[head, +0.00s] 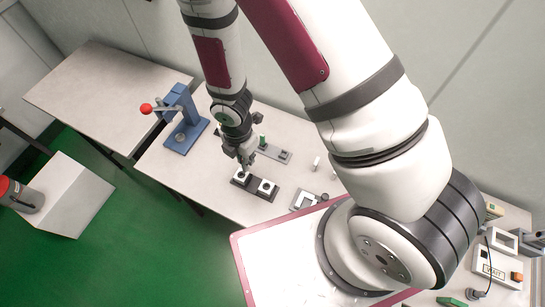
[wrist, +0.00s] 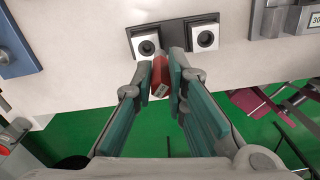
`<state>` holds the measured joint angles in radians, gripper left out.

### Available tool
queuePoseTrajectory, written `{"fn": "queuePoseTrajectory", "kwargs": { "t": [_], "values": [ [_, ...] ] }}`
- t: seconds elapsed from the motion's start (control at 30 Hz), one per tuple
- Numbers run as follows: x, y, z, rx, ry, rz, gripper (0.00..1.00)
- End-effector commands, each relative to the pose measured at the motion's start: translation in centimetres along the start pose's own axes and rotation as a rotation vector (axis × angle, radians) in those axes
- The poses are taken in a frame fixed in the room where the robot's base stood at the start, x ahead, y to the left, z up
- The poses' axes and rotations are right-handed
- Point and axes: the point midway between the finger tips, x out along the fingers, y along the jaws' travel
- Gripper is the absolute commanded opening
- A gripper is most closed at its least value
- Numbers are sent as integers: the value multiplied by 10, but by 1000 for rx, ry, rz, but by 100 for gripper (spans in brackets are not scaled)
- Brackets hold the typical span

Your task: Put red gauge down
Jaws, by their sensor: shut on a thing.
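The red gauge (wrist: 160,78) is a small red block with a pale label. It sits between the fingertips of my gripper (wrist: 164,74) in the wrist view. My gripper is shut on it. In the wrist view the gauge appears just below the left white socket block of a dark two-place holder (wrist: 174,38). I cannot tell its height above the holder or whether it touches. In the head view my gripper (head: 246,163) is over the left end of the same holder (head: 254,186). The gauge cannot be made out there.
A blue press with a red knob (head: 180,105) stands left on the table. A grey base with a green piece (head: 263,141) is behind my gripper. A pale square frame (head: 303,199) lies right of the holder. The table's front edge is close to the holder.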

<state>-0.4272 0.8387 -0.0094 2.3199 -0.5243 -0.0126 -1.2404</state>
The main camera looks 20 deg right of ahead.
Motion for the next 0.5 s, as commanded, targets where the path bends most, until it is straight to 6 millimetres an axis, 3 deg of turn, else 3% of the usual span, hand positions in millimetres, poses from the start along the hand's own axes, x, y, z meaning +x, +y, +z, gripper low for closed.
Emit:
{"fn": "queuePoseTrajectory", "kwargs": {
  "t": [0.03,0.3,0.5],
  "values": [
    [6,-20,4,77,-1,-11,0],
    [30,-122,37,624,2,-9,0],
    [33,-163,50,843,4,-2,0]
  ]
}}
